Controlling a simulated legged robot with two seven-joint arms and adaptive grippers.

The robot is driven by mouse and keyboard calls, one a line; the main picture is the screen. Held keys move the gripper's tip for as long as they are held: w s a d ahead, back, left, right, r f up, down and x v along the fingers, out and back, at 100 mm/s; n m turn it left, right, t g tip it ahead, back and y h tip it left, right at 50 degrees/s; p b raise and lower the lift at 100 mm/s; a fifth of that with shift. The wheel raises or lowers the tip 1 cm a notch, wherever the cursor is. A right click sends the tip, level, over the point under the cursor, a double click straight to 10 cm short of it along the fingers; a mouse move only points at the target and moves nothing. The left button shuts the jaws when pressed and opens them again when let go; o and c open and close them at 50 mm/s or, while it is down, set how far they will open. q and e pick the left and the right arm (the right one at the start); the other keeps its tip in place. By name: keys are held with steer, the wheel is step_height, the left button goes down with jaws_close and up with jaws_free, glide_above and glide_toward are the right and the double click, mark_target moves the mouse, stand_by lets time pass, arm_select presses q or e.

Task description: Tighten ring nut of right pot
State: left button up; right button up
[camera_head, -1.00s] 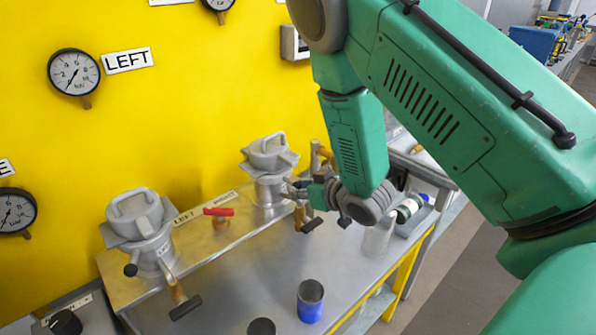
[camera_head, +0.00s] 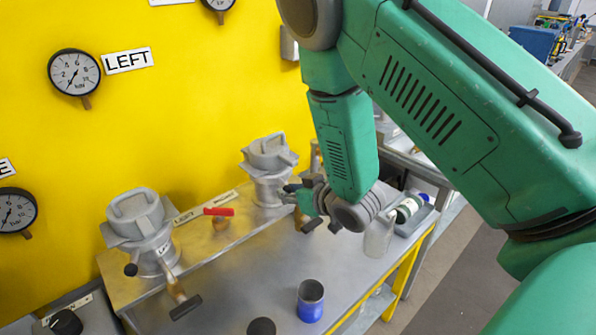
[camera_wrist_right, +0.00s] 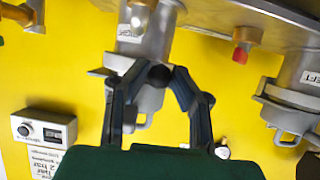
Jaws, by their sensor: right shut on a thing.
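The right pot (camera_head: 268,158) is a grey metal vessel with a clamped lid, standing on the raised shelf against the yellow wall. It shows upside down in the right wrist view (camera_wrist_right: 148,38). My right gripper (camera_head: 296,190) is at the near right side of this pot, partly hidden by my own wrist. In the right wrist view its two dark fingers (camera_wrist_right: 158,74) close on a round dark knob (camera_wrist_right: 160,76) in front of the pot. The ring nut itself is hard to make out behind the fingers. My left gripper is not in view.
The left pot (camera_head: 138,220) stands on the same shelf, with a red-handled valve (camera_head: 218,212) between the pots. A blue cup (camera_head: 310,300), a dark round object (camera_head: 261,327) and a clear beaker (camera_head: 378,240) stand on the grey table. The table's middle is clear.

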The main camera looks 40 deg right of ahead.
steer(key=shift+w+a, duration=0.15)
steer(key=shift+a, duration=0.55)
steer(key=shift+w+a, duration=0.25)
steer(key=shift+a, duration=0.6)
steer(key=o, duration=1.6)
steer(key=shift+c, duration=0.2)
steer(key=shift+w+a, duration=0.1)
steer(key=shift+a, duration=0.05)
